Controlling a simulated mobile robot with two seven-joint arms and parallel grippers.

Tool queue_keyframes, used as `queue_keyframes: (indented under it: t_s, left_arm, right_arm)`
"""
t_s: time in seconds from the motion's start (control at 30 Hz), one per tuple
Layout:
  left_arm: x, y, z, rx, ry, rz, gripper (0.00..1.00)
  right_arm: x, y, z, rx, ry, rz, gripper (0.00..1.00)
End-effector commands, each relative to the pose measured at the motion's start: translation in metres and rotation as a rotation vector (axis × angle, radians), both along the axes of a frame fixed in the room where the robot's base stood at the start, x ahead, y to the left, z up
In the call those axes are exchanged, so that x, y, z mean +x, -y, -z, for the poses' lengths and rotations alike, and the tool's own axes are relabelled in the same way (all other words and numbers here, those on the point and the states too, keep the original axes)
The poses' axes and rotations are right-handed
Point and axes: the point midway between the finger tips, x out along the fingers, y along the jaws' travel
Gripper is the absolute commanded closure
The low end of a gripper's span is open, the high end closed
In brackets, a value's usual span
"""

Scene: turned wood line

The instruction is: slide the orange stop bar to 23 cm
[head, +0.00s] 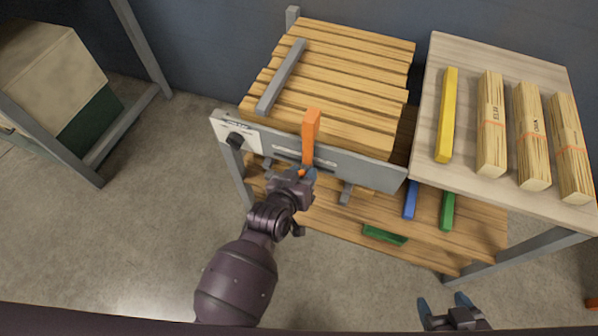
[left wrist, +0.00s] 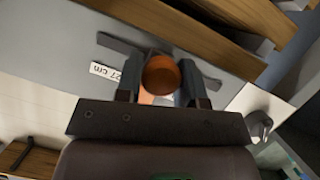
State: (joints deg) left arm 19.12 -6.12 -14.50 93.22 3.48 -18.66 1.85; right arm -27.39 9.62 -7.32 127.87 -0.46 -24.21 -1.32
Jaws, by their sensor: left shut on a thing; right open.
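The orange stop bar (head: 311,130) stands up at the slotted grey front panel (head: 372,170) of the slatted wooden rack. Its lower end goes down to my left gripper (head: 304,174), in front of the panel. In the left wrist view my left gripper (left wrist: 158,95) is shut with a finger on each side of the bar's round orange end (left wrist: 161,75). A white label (left wrist: 104,73) beside the dark slot (left wrist: 122,47) seems to read 27 cm, though its first digits are blurred. My right gripper (head: 450,312) is open and empty at the bottom edge, apart from everything.
A black knob (head: 236,141) is on the panel's left end. A pale table (head: 460,50) at right holds a yellow bar (head: 446,115) and several bundles of wooden sticks. Blue and green bars lie on the lower shelf (head: 345,218).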

Motion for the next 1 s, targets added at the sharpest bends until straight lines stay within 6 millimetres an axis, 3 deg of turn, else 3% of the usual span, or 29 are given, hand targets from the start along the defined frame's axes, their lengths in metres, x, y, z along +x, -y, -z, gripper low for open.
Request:
queue_keyframes:
  t_s: [0.37, 0.4, 0.57, 1.0]
  left_arm:
    - [-0.0020, 0.0044, 0.0013, -0.003, -0.004, -0.001, 1.00]
    - [-0.0020, 0.0043, 0.0014, -0.003, -0.004, -0.001, 0.63]
    - [-0.0019, 0.0043, 0.0010, -0.001, -0.003, 0.000, 0.40]
    - [-0.0093, 0.0005, -0.0053, 0.001, 0.001, 0.000, 0.40]
  right_arm:
    - [-0.0057, 0.0011, 0.0030, 0.003, -0.016, 0.008, 0.31]
    - [-0.0048, 0.0009, 0.0025, 0.004, -0.014, 0.008, 0.31]
    - [-0.0026, 0.0004, 0.0013, 0.004, -0.009, 0.006, 0.31]
    - [0.0016, 0.0001, -0.0048, 0.008, 0.005, 0.008, 0.31]
